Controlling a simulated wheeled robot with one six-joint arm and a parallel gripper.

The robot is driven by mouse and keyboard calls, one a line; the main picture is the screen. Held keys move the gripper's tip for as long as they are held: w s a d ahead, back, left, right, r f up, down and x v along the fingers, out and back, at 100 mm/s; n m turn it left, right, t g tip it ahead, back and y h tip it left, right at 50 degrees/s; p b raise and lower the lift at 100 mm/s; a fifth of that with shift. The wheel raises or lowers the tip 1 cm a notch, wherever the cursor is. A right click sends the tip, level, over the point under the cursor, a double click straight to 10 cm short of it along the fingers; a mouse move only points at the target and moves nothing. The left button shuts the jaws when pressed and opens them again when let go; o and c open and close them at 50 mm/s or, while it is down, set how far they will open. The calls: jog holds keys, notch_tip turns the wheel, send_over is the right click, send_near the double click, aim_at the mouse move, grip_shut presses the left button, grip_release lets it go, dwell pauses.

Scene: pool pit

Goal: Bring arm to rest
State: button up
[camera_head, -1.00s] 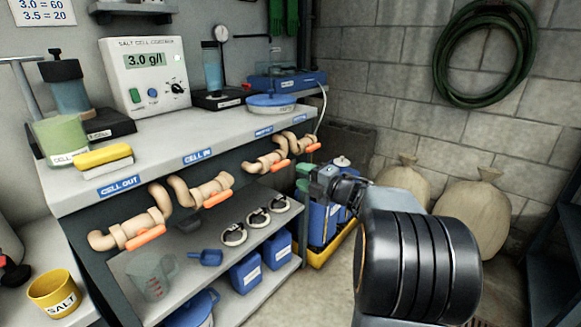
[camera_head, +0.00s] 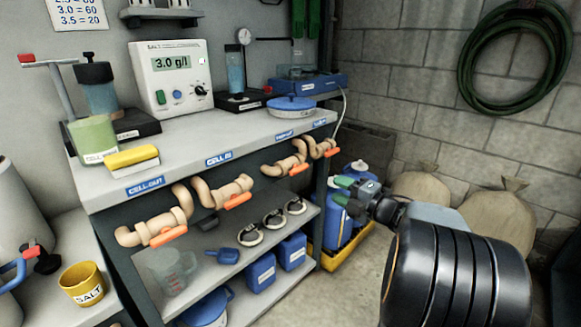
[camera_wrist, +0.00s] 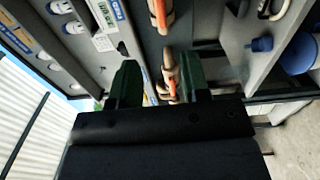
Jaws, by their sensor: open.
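My gripper (camera_head: 350,190) is at the right of the bench in the head view, in front of the blue containers on the floor. Its green jaws are apart with nothing between them. In the wrist view my gripper (camera_wrist: 155,85) shows two dark green fingers spread apart, with the bench's pipes and orange handles beyond them. My arm bends back toward the lower right of the head view. It touches nothing that I can see.
The bench (camera_head: 250,140) carries the salt cell controller (camera_head: 170,75), and valves with orange handles (camera_head: 166,237) stick out from its front. A yellow salt pot (camera_head: 85,284) stands at lower left. Sacks (camera_head: 497,212) lean on the block wall at right. Some bare floor shows below my arm.

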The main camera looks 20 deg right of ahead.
notch_tip(320, 180, up, 18)
jog(key=w+a+r+m+g+h+p, duration=0.1)
jog(key=w+a+m+g+h+p, duration=0.15)
jog(key=m+h+p, duration=1.3)
jog(key=s+a+r+m+g+y+p, duration=0.3)
jog(key=s+a+g+y+p, duration=0.1)
jog(key=s+a+p, duration=0.4)
jog(key=s+a+r+m+g+y+p, duration=0.3)
jog(key=s+a+g+p, duration=0.3)
jog(key=s+p, duration=0.4)
jog(key=a+m+y+p, duration=0.1)
jog(key=p, duration=0.2)
jog(key=shift+a+r+p, duration=0.2)
jog(key=shift+a+p, duration=0.1)
jog(key=shift+a, duration=0.05)
jog(key=shift+s+d+m, duration=0.1)
jog(key=shift+d+m, duration=0.05)
jog(key=shift+m, duration=0.1)
